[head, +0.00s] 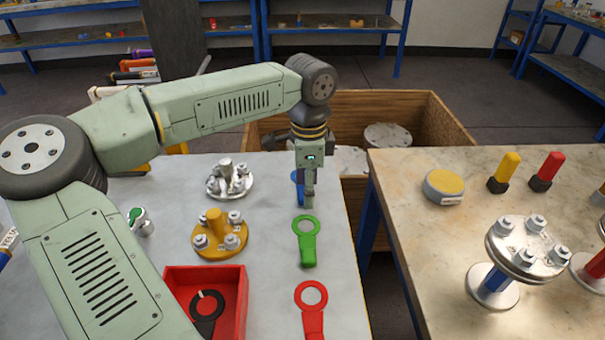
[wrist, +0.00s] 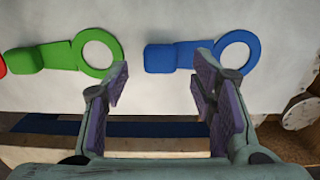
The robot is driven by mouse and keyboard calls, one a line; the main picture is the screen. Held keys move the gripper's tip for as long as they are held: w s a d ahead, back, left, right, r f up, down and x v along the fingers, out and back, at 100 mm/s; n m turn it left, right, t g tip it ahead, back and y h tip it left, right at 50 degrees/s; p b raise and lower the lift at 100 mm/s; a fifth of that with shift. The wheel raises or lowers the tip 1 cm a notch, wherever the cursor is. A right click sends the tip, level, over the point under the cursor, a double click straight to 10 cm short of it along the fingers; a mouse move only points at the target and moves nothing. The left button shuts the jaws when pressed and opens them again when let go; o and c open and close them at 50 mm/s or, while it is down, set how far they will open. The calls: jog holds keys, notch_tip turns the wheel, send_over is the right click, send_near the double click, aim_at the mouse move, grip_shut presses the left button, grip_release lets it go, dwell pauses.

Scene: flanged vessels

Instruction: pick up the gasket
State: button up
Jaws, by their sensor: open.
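Several ring-shaped gaskets with tab handles lie on the left table. The blue gasket (head: 296,178) is partly hidden behind my gripper (head: 309,200) in the head view. The green gasket (head: 306,240) lies in front of it and the red gasket (head: 311,297) nearer still. In the wrist view my gripper (wrist: 161,80) is open and empty above the table. The blue gasket (wrist: 172,57) has its tab beyond the gap between the fingers and its ring by the right finger. The green gasket (wrist: 62,56) is to the left. A black gasket (head: 207,318) lies in the red bin.
The red bin (head: 236,275) stands at the table's front. Yellow (head: 219,257) and silver (head: 214,187) bolted flanges stand left of the gaskets. A wooden crate (head: 450,125) is behind. The right table (head: 420,225) holds a bolted vessel (head: 525,250) and yellow and red-handled items.

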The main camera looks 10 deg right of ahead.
jog(key=shift+f, duration=0.6)
jog(key=shift+c, duration=0.4)
jog(key=c, duration=1)
